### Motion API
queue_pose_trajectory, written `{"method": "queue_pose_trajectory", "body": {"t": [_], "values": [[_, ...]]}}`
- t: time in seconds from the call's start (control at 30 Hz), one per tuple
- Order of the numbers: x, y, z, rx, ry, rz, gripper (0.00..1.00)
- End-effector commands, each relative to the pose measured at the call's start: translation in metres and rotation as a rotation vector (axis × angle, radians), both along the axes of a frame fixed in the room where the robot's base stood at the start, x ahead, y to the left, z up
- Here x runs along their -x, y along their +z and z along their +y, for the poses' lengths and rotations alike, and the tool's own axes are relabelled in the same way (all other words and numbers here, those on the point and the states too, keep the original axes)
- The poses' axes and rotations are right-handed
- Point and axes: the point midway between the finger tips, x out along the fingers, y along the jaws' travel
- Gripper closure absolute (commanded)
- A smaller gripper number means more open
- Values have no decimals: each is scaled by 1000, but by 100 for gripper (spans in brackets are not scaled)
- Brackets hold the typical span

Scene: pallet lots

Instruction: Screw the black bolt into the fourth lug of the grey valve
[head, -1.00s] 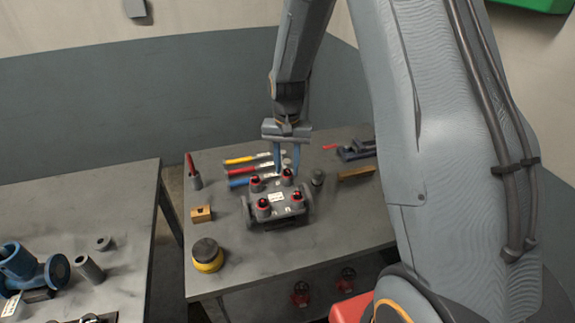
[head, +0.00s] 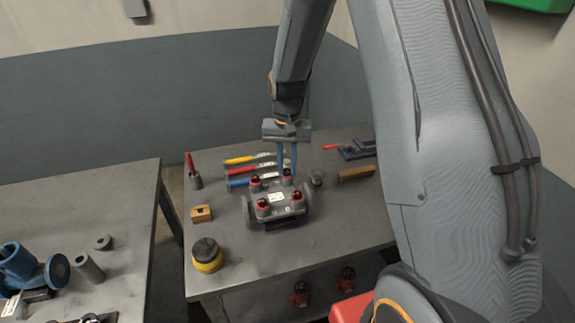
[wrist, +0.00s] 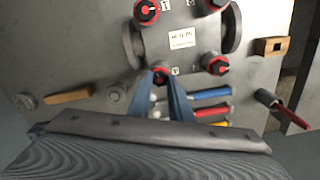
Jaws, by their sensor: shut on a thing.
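The grey valve (head: 270,212) lies on the right-hand workbench, with a white label on its top. Its red-ringed lugs each show a black top; two are at the near side (head: 263,203) and (head: 297,196), one at the far left (head: 255,181). My gripper (head: 288,166) is over the far right lug, pointing down. Its blue fingers are shut on the black bolt (wrist: 160,74), which is at that lug, with red showing around it in the wrist view. The fingers hide part of the bolt, and how deep it sits cannot be told.
Yellow-, red- and blue-handled tools (head: 248,171) lie behind the valve. A small grey cup (head: 317,177) and a wooden block (head: 356,174) are to its right. A wooden block (head: 201,213) and a yellow-black round object (head: 207,255) are to its left.

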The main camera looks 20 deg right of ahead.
Motion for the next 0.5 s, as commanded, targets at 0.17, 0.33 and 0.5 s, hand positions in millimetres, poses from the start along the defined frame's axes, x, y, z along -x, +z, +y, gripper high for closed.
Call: {"method": "queue_pose_trajectory", "body": {"t": [0.17,0.33,0.5], "values": [[0,0,0,0,-228,0,100],[0,0,1,0,-447,0,100],[0,0,1,-1,-666,0,100]]}}
